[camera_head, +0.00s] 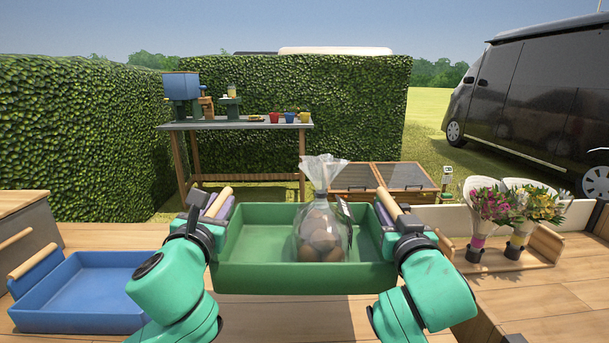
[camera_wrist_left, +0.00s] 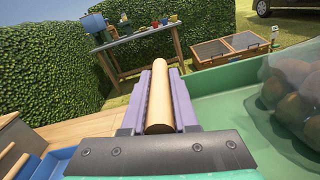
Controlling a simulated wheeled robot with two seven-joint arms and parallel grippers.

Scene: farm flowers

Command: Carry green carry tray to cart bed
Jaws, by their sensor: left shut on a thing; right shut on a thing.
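The green carry tray (camera_head: 270,278) is in front of me in the head view, level, with a clear bag of brown round items (camera_head: 320,235) standing in it. My left gripper (camera_head: 208,203) is shut on the tray's left wooden handle. In the left wrist view the handle (camera_wrist_left: 160,100) lies between the purple finger pads, and the tray's green wall (camera_wrist_left: 215,113) shows at right. My right gripper (camera_head: 390,207) is shut on the tray's right wooden handle. I cannot make out a cart bed for certain.
A blue tray (camera_head: 85,290) sits on the wooden surface at left. Flower bouquets (camera_head: 490,205) stand in a wooden holder at right. A table (camera_head: 235,124) with cups and a blue box is behind, by the hedge. A black van (camera_head: 535,95) is parked at back right.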

